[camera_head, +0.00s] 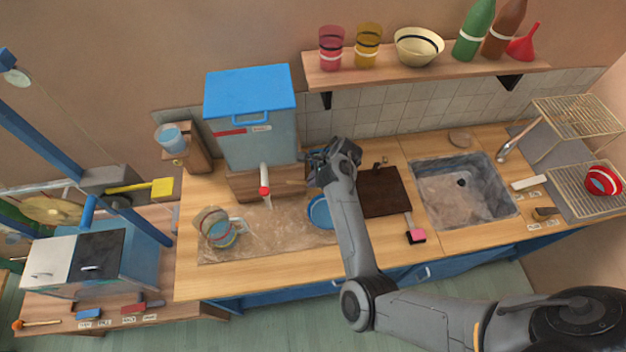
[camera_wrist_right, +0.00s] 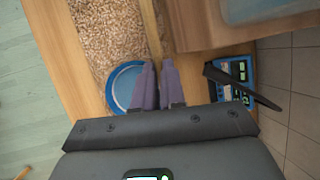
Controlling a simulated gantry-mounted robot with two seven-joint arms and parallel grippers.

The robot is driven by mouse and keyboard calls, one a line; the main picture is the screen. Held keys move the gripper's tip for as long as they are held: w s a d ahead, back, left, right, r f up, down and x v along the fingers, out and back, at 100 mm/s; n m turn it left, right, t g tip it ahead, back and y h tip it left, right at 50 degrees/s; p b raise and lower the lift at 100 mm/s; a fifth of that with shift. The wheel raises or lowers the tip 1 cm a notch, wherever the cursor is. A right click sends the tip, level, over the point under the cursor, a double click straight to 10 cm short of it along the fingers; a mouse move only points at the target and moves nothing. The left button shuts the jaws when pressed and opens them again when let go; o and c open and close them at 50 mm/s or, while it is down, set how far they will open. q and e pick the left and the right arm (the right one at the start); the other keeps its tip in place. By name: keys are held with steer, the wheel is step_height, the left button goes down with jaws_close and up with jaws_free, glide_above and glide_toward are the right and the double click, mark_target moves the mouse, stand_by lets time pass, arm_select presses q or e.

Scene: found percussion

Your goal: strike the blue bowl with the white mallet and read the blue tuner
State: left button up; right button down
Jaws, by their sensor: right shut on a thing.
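The blue bowl (camera_head: 320,212) sits on the counter, partly behind my right arm; it also shows in the right wrist view (camera_wrist_right: 114,88), just left of my fingers. My right gripper (camera_head: 317,169) is near the dispenser's right side, beyond the bowl. The blue tuner (camera_wrist_right: 238,72), with a lit display, lies right of the fingers, crossed by a dark bar. My left gripper is not in view.
A blue-lidded dispenser (camera_head: 249,120) stands behind the grainy mat (camera_head: 270,232). A clear jug (camera_head: 216,228) is at left. A dark board (camera_head: 383,193) and a sink (camera_head: 463,200) are at right. The counter front is mostly free.

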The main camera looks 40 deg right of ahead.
arm_select(q)
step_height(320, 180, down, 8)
steer(key=b, duration=0.7)
arm_select(e)
step_height(320, 180, down, 7)
steer(key=y, duration=0.2)
arm_select(q)
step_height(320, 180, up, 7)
steer(key=p, duration=0.7)
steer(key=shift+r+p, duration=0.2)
steer(key=shift+p, duration=0.1)
arm_select(e)
step_height(320, 180, up, 7)
steer(key=shift+s+d+t, duration=0.25)
steer(key=shift+d+t, duration=0.05)
steer(key=shift+t, duration=0.1)
steer(key=shift+r, duration=0.1)
